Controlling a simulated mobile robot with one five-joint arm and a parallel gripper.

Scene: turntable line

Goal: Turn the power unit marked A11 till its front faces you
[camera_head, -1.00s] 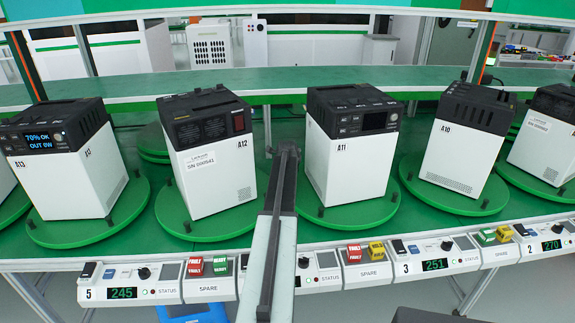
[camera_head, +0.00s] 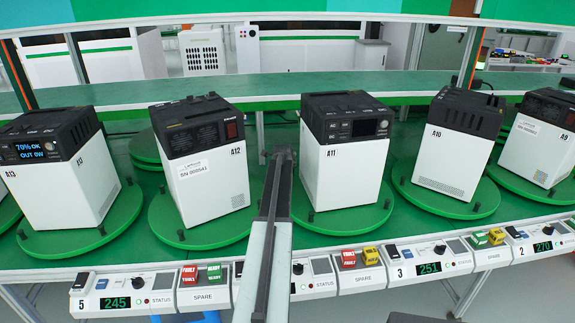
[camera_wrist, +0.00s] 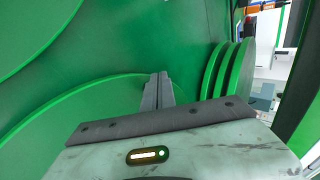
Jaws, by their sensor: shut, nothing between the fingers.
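The power unit A11 (camera_head: 340,178) is a white box with a black top, standing upright on a round green turntable (camera_head: 345,222) right of my arm. Its A11-marked side faces my body camera; a small dark screen (camera_head: 370,128) and sockets show on the black part above it. Short dark pegs stand on the turntable rim. My gripper (camera_head: 281,153) is shut and empty, over the gap between units A12 and A11. In the wrist view my closed fingers (camera_wrist: 158,88) point over green surfaces, with a large green disc (camera_wrist: 75,115) beside them. Contact with it cannot be told.
Units A12 (camera_head: 208,185), A13 (camera_head: 65,190), A10 (camera_head: 445,160) and A9 (camera_head: 540,150) stand on neighbouring turntables. A console strip (camera_head: 420,268) with switches and displays runs along the front edge. Stacked green discs (camera_wrist: 228,75) show in the wrist view. A green shelf (camera_head: 330,88) runs behind.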

